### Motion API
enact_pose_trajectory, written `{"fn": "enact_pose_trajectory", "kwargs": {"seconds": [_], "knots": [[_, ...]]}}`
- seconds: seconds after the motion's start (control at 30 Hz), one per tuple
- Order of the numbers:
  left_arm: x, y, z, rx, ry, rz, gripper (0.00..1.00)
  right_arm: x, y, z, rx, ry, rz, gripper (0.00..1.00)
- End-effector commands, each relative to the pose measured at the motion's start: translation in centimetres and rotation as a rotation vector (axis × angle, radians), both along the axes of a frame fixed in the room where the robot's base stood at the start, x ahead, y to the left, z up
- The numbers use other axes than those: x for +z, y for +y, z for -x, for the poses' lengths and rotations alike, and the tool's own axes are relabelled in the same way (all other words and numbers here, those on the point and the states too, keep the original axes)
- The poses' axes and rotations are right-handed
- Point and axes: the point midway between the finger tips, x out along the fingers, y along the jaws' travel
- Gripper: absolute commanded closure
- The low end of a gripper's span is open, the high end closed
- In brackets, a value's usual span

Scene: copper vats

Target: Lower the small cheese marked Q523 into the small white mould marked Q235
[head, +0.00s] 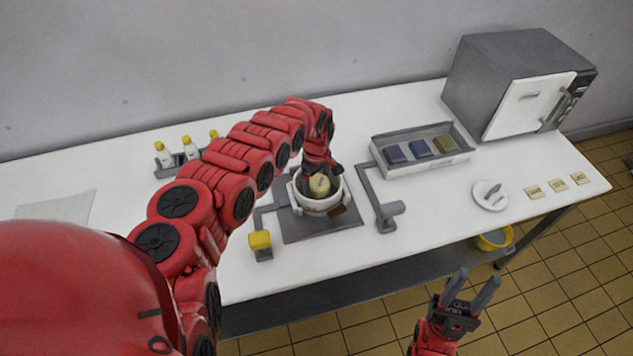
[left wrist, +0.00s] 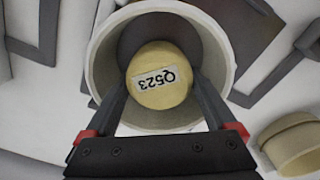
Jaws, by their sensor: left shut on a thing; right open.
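The small round yellow cheese (left wrist: 160,92) carries a label reading Q523 in the left wrist view, where the label appears upside down. My left gripper (head: 311,181) is shut on this cheese, one finger on each side. The cheese also shows in the head view (head: 320,185). It is within the outline of the round white mould (head: 318,205), whose rim surrounds it in the left wrist view (left wrist: 226,62). I cannot tell how deep it sits, and no marking on the mould is readable. My right gripper (head: 470,292) is open and empty in front of the table.
The mould stands on a grey plate (head: 345,224) between grey bracket-like fixtures (head: 386,208). A tray (head: 440,160) with coloured blocks, a grey oven-like box (head: 500,75) and a white plate (head: 489,202) are to the right. Small bottles (head: 190,148) stand at the back left.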

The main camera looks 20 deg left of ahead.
Motion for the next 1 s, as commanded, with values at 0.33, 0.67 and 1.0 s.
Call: {"fn": "enact_pose_trajectory", "kwargs": {"seconds": [0.33, 0.67, 1.0], "knots": [[0.05, -0.01, -0.02, 0.000, 0.000, 0.000, 0.84, 0.02, 0.00, 0.00, 0.000, 0.000, 0.000, 0.55], [-0.25, -0.02, -0.01, 0.000, 0.000, 0.000, 0.84, -0.20, 0.00, -0.01, 0.000, 0.000, 0.000, 0.55], [-0.74, -0.04, -0.01, -0.001, 0.000, 0.000, 0.84, -0.52, -0.01, 0.00, 0.000, 0.000, 0.000, 0.55]]}}
